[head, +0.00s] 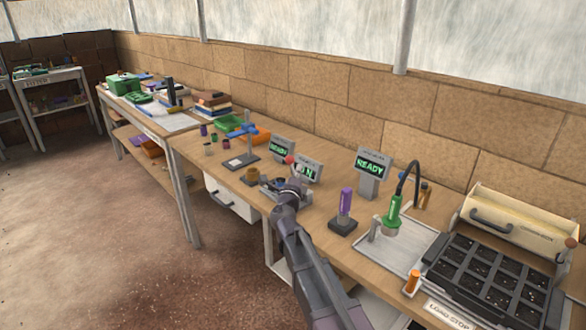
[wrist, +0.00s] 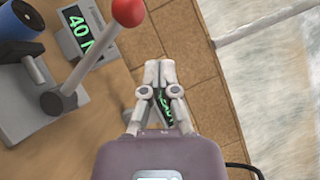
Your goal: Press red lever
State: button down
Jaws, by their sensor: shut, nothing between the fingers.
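The red lever is a grey rod with a round red knob (wrist: 128,12) on a grey press. In the wrist view its rod slants up and right from the press's pivot to the knob. In the head view the red knob (head: 289,160) shows just left of my gripper, which hides most of the press. My gripper (wrist: 160,72) is shut and empty. In the wrist view its fingertips are right of the rod and below the knob, apart from both. It also shows in the head view (head: 299,171), above the bench.
A display reading 40 N (wrist: 84,33) stands behind the lever, and a blue cylinder (wrist: 14,20) is left of it. A READY display (head: 372,167), a purple-handled tool (head: 345,202) and a green-topped tool (head: 393,212) stand to the right. A brick wall (head: 370,105) backs the bench.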

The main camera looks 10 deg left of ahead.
jog(key=s+a+r+p, duration=0.1)
jog(key=s, duration=0.7)
jog(key=shift+s+r+p, duration=0.35)
jog(key=shift+s, duration=0.05)
jog(key=shift+r, duration=0.15)
